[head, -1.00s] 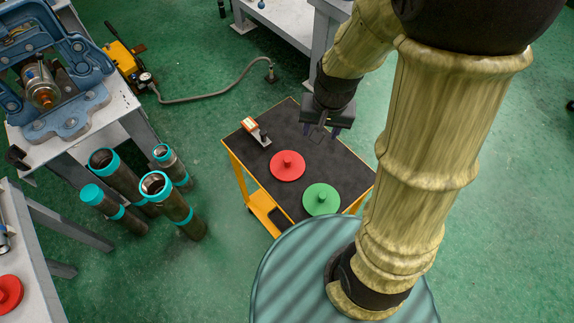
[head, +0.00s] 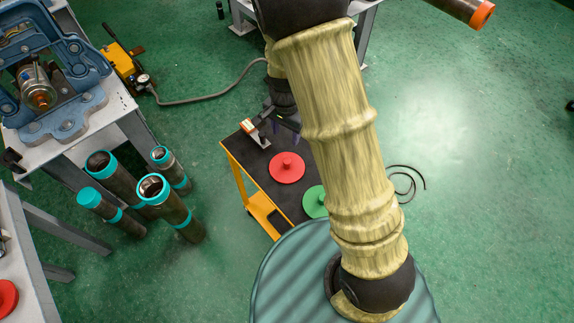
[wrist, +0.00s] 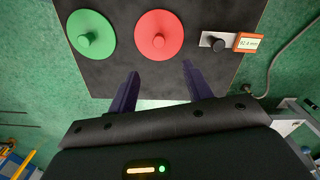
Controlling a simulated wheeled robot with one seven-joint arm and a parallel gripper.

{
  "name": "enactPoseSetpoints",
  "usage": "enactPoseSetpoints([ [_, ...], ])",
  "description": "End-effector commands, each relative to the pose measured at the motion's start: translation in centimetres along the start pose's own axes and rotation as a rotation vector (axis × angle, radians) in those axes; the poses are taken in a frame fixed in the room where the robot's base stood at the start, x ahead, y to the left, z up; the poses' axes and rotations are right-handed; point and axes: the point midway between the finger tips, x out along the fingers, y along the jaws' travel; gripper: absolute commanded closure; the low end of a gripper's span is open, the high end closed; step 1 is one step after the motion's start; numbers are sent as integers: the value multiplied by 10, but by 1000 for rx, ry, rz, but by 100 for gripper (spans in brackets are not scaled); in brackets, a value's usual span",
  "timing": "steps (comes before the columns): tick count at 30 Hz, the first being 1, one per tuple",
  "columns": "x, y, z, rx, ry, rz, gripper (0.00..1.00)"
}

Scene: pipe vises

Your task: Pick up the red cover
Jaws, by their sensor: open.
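The red cover (head: 287,167) is a round disc with a central knob, lying flat on the dark top of a yellow cart (head: 262,178). It also shows in the wrist view (wrist: 159,35), beyond my fingertips and roughly between their lines. My gripper (wrist: 158,80) is open and empty, its two dark fingers apart and not touching the cover. In the head view my gripper (head: 284,128) is partly hidden by my arm, at the far side of the cover. The green cover (head: 315,202) lies beside the red one, partly hidden by my arm, and shows whole in the wrist view (wrist: 91,33).
A small device with an orange-framed display (wrist: 250,42) lies on the cart beside the red cover. Several pipes with teal bands (head: 170,207) stand on the floor left of the cart. Another red disc (head: 7,298) lies on the bench at lower left. Floor right of my arm is mostly clear.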

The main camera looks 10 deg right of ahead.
Motion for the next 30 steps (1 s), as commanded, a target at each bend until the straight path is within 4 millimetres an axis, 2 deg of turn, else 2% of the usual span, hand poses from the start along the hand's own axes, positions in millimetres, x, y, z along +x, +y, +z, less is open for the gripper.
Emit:
enactPoseSetpoints([
  [9,57,4,-3,8,-4,5,50],
  [18,103,2,-2,3,-2,1,50],
  [30,109,1,-1,-1,-1,0,50],
])
